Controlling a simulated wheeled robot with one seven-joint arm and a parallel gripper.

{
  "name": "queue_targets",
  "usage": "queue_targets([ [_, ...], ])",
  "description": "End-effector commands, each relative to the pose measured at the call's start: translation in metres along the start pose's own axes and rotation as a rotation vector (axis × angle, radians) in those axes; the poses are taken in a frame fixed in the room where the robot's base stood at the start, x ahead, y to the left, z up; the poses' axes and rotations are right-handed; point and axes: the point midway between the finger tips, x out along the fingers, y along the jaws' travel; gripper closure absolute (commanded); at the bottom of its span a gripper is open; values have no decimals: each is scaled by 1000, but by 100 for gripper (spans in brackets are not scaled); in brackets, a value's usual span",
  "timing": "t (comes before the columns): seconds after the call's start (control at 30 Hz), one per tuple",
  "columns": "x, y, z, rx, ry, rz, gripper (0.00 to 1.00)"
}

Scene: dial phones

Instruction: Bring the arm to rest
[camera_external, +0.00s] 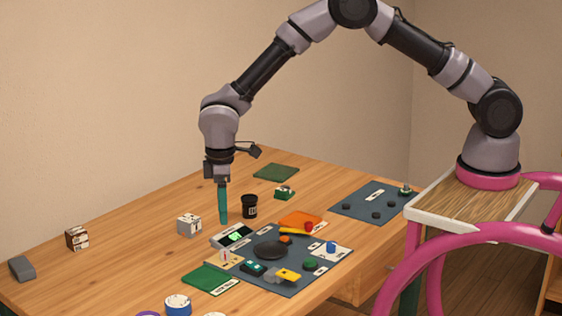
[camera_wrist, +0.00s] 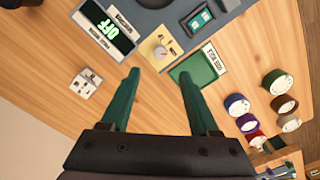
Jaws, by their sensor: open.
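My gripper (camera_external: 222,204) points straight down over the wooden table, with its green fingers between the white cube and the black jar. In the wrist view my gripper (camera_wrist: 158,76) has its two green fingers spread apart with nothing between them. My arm is bent in an arch from its pink base at the right. From the outside view I cannot tell how far the fingertips are above the tabletop (camera_external: 130,235).
A display box (camera_wrist: 107,27) reading OFF, a dial plate (camera_wrist: 160,48) and a green board (camera_wrist: 199,66) lie near the fingers. A blue-grey mat (camera_external: 300,282) holds several parts. A white cube (camera_external: 189,225) and black jar (camera_external: 250,207) stand close by. Table space at left is mostly clear.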

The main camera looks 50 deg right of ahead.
Motion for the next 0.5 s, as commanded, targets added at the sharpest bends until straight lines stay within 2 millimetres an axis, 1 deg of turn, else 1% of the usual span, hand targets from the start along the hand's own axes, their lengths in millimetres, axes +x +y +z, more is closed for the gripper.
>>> queue_targets([
  [0.1,-4,0,0,0,-1,0,38],
  [0.37,-4,0,0,1,0,0,38],
  [0.43,-11,4,1,9,6,1,38],
  [0.47,-18,7,2,17,11,1,38],
  [0.5,-28,13,4,30,19,2,38],
])
